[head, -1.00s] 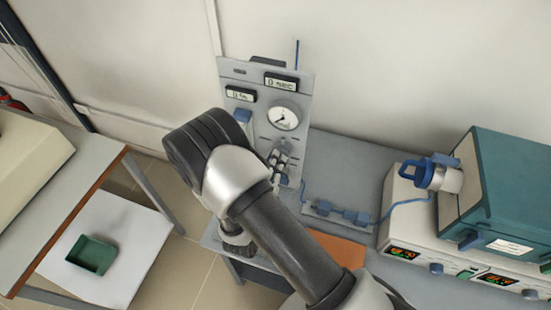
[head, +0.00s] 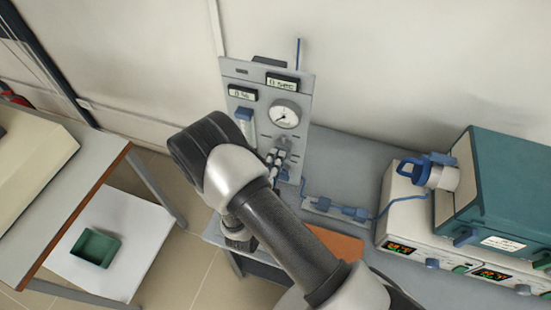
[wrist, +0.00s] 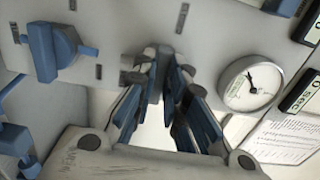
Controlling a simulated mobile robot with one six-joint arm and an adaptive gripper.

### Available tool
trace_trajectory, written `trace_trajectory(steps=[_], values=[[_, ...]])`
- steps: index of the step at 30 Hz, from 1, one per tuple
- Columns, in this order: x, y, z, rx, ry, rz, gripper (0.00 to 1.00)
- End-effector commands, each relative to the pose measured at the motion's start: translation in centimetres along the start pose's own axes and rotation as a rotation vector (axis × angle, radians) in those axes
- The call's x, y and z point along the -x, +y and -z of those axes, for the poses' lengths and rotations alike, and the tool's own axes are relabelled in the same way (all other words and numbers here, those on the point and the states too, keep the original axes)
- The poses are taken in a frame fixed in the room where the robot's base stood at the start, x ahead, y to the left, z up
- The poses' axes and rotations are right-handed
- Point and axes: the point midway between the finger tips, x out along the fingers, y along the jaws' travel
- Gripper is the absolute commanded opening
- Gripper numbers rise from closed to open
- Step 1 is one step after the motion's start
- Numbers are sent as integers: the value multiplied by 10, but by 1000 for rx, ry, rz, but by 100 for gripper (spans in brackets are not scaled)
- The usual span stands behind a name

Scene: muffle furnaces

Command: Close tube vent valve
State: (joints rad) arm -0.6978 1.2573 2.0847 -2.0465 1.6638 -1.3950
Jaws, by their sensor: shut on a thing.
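The upright grey panel (head: 243,75) in the head view carries a round gauge (head: 285,114) and small displays. My gripper (head: 276,165) is at the panel, below the gauge, partly behind my arm. In the wrist view, my gripper (wrist: 161,75) has its fingertips drawn together on a small valve knob (wrist: 158,52) on the panel face. The fingertips hide most of this knob, so its handle angle is hard to read. Another valve with a blue handle (wrist: 52,50) is to its left in the wrist view, apart from my fingers. I cannot read any label naming the vent valve.
The gauge (wrist: 251,83) is close to the right of my fingers in the wrist view. A blue tube and fittings (head: 343,211) run along the bench to the teal furnace (head: 505,190). An orange mat (head: 340,247) is on the bench. A green tray (head: 95,248) is at lower left.

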Motion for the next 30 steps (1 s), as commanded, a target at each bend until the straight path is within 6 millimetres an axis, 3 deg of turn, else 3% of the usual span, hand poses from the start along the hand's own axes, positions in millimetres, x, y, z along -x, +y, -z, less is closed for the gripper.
trace_trajectory(steps=[14, 15, 21, 24, 30], values=[[0, 1, 0, 16, 0, -2, 0], [0, 1, 0, 16, 0, -2, 14], [0, 0, 0, 15, 0, -1, 27], [0, 0, 0, 14, 0, -1, 32], [0, 0, 0, 13, 0, 0, 32]])
